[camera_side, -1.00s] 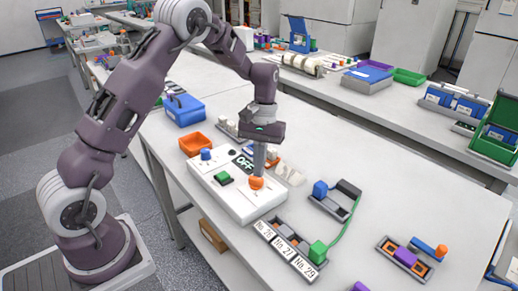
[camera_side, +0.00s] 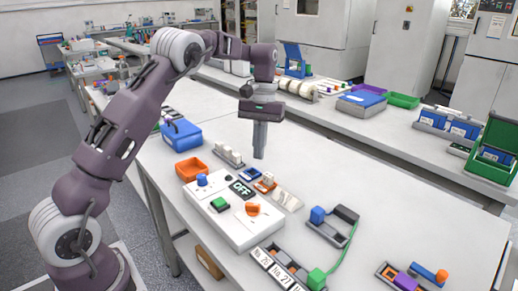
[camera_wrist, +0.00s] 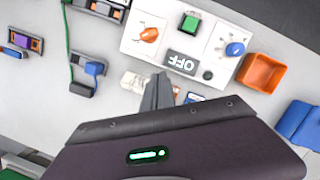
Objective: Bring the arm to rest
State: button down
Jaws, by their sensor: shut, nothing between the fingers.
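My gripper (camera_side: 260,155) is shut and empty. It hangs pointing down above the white table (camera_side: 330,165), behind the white control box in the side view. The control box (camera_side: 245,230) has a blue knob, a green button, an orange knob (camera_side: 253,210) and a display reading OFF (camera_side: 241,189). In the wrist view my shut fingers (camera_wrist: 157,85) show beside the control box (camera_wrist: 185,62), and the orange knob (camera_wrist: 149,35) is clear of them.
An orange tray (camera_side: 190,169) and a blue box (camera_side: 183,134) lie left of my gripper. A row of labelled slots (camera_side: 285,265) and a grey holder with a blue block and green cable (camera_side: 332,224) stand at the front. The table's right part is mostly clear.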

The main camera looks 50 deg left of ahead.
jog(key=s+d+r+m+t, duration=0.2)
jog(key=s+d+r, duration=0.2)
jog(key=s+r, duration=0.3)
jog(key=s+d+r+m+t, duration=0.1)
jog(key=s+d+r+t, duration=0.1)
jog(key=s+d+r, duration=0.5)
jog(key=s+f+m+t, duration=0.1)
jog(key=s+f+t, duration=0.1)
jog(key=s, duration=0.6)
jog(key=s+d+f+m+t+y, duration=0.1)
jog(key=s+f+m, duration=0.1)
jog(key=s, duration=0.6)
jog(key=shift+s+f+m+t, duration=0.2)
jog(key=shift+f+m+t, duration=0.1)
jog(key=shift+f+t, duration=0.1)
